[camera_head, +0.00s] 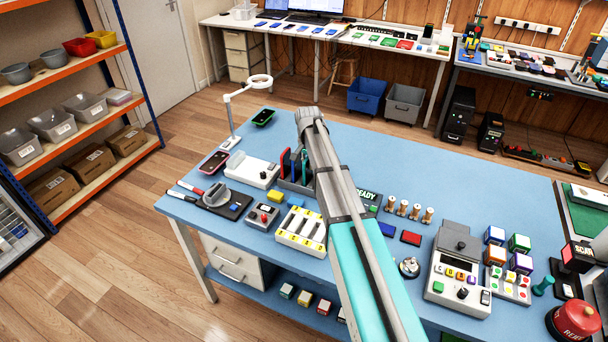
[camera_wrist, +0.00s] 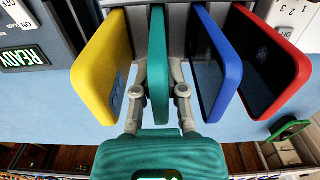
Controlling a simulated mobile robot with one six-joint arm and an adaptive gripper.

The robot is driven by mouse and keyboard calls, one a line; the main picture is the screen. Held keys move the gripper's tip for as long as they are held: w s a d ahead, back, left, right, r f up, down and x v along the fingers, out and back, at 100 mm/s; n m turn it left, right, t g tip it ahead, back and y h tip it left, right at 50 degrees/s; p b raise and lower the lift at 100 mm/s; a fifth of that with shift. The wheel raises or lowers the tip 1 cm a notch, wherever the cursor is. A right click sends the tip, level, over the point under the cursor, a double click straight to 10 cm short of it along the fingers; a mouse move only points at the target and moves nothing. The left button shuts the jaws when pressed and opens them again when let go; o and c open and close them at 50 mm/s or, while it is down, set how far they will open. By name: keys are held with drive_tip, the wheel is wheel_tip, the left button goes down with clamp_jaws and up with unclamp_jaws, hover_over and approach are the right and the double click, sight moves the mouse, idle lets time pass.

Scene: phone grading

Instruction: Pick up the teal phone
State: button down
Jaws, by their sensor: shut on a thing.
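The teal phone (camera_wrist: 157,50) stands on edge in the grey rack, between the yellow phone (camera_wrist: 100,68) and the blue phone (camera_wrist: 214,70). My gripper (camera_wrist: 158,82) has one finger on each side of the teal phone and is shut on it. In the head view my arm crosses the table and hides the gripper. A sliver of the teal phone (camera_head: 305,172) shows there beside the arm. The phone's lower end in the rack is hidden.
The red phone (camera_wrist: 268,62) stands right of the blue one, and neighbours are close on both sides. The rack (camera_head: 291,184) stands on the blue table (camera_head: 370,148). A READY sign (camera_wrist: 24,56), a lamp (camera_head: 232,110) and a charger box (camera_head: 300,231) are around it.

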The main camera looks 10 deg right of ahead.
drive_tip(key=shift+r, duration=0.15)
drive_tip(key=shift+r+p, duration=1)
drive_tip(key=shift+p, duration=0.15)
drive_tip(key=shift+r, duration=0.15)
drive_tip(key=shift+r+p, duration=1)
drive_tip(key=shift+p, duration=0.15)
drive_tip(key=shift+r, duration=0.1)
